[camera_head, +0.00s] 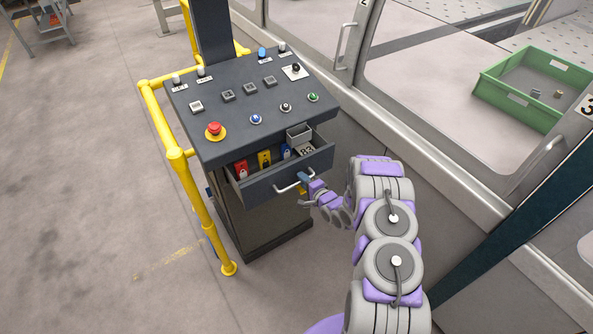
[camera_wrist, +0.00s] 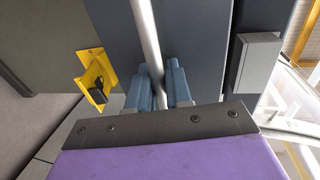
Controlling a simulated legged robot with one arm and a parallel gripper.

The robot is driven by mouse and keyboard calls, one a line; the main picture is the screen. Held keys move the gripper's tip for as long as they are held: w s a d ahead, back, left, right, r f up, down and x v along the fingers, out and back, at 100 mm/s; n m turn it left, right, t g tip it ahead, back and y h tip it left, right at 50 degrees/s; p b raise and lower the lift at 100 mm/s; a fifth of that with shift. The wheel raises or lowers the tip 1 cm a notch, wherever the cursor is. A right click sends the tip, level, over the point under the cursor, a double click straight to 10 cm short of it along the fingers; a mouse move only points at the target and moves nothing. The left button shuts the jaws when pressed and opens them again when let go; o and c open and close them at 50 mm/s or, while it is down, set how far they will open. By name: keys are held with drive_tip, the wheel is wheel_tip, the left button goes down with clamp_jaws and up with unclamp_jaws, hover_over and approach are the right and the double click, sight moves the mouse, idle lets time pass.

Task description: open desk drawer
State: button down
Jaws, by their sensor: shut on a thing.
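The desk drawer (camera_head: 262,187) in the dark grey control desk (camera_head: 228,108) is partly pulled out, with several coloured items and a small grey box showing inside. Its silver bar handle (camera_head: 291,184) runs across the drawer front. My gripper (camera_head: 304,179) is at the right part of the handle. In the wrist view the handle (camera_wrist: 149,38) passes between the blue fingers of my gripper (camera_wrist: 159,88), which are shut on it. The wrist hides the lower end of the handle in that view.
A yellow guard rail (camera_head: 176,152) stands close along the desk's left side. A machine panel with a door handle (camera_head: 345,42) is to the right. A green crate (camera_head: 506,102) lies beyond it. Open floor (camera_head: 80,150) lies to the left.

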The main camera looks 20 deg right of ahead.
drive_tip(key=shift+s+d+f, duration=0.1)
drive_tip(key=shift+s+d, duration=0.1)
drive_tip(key=shift+s, duration=0.5)
drive_tip(key=shift+s+d+f, duration=0.1)
drive_tip(key=shift+s+d, duration=0.1)
drive_tip(key=shift+s, duration=0.55)
drive_tip(key=shift+s+d+f, duration=0.1)
drive_tip(key=shift+s+d, duration=0.1)
drive_tip(key=shift+s, duration=0.5)
drive_tip(key=c, duration=1.2)
unclamp_jaws()
drive_tip(key=shift+w, duration=0.15)
drive_tip(key=shift+r, duration=0.15)
drive_tip(key=shift+d, duration=0.1)
drive_tip(key=p+v, duration=0.1)
drive_tip(key=v, duration=1.6)
drive_tip(key=shift+d, duration=0.1)
